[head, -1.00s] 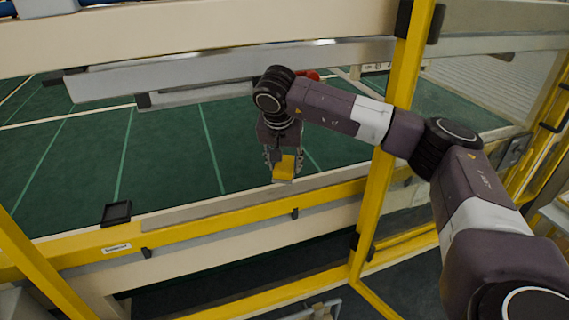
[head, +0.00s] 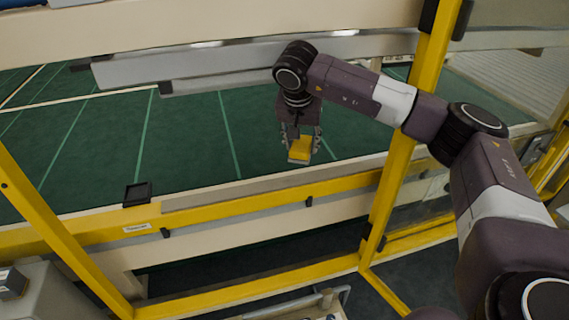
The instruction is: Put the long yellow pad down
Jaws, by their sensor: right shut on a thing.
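My right gripper (head: 301,152) is shut on the long yellow pad (head: 300,149) and points down. The pad shows as a yellow block between the fingers, seen nearly end-on, so its full length cannot be told. The gripper is over the green surface (head: 190,135) with pale lines, near its front edge; whether the pad touches the surface cannot be told. My left gripper is not in view.
A yellow frame with an upright post (head: 405,150) stands between me and the green surface, and my right arm reaches past this post. A grey beam (head: 220,65) runs behind the gripper. A small black square tray (head: 137,194) sits at the front edge, left.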

